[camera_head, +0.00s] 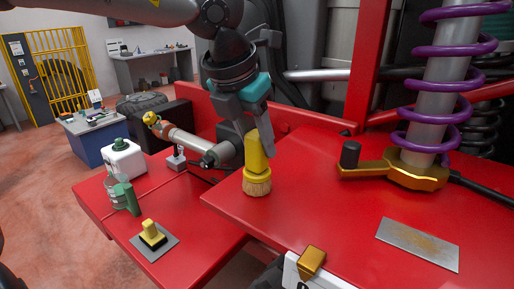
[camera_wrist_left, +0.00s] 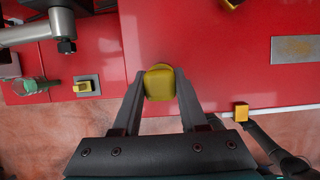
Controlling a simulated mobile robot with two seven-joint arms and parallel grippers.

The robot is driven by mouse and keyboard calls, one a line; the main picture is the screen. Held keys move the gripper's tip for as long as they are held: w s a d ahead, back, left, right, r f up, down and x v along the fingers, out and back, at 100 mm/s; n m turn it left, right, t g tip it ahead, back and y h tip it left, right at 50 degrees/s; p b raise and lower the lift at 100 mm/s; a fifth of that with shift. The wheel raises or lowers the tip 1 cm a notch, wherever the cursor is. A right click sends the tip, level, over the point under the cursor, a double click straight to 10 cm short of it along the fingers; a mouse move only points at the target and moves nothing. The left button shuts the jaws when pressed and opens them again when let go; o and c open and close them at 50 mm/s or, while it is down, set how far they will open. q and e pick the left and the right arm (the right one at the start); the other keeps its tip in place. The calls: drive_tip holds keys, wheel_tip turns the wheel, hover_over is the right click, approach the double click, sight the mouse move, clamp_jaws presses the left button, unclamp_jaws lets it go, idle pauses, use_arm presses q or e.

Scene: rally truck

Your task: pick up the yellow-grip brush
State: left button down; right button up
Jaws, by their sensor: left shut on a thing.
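The yellow-grip brush (camera_head: 257,160) is upright with its tan bristles down, at the left edge of the raised red panel. From the head view I cannot tell whether the bristles touch the panel. My left gripper (camera_head: 252,128) comes from above and is shut on the yellow grip. In the left wrist view the grip's top (camera_wrist_left: 160,83) sits between the two fingers of my left gripper (camera_wrist_left: 160,90). The fingers hide parts of the grip's sides. My right gripper is not identifiable in either view.
A lower red surface holds a white bottle (camera_head: 123,159), a green-handled glass jar (camera_head: 124,196) and a yellow-handled block on a grey plate (camera_head: 153,236). A purple spring (camera_head: 447,75) with a gold bracket (camera_head: 395,170) stands right. A rusty metal plate (camera_head: 418,244) lies front right.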

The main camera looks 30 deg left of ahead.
use_arm(q)
wheel_tip(320, 180, up, 20)
drive_tip(key=p, duration=0.1)
idle(0.4)
drive_tip(key=shift+f, duration=0.1)
drive_tip(key=c, duration=1)
unclamp_jaws()
clamp_jaws()
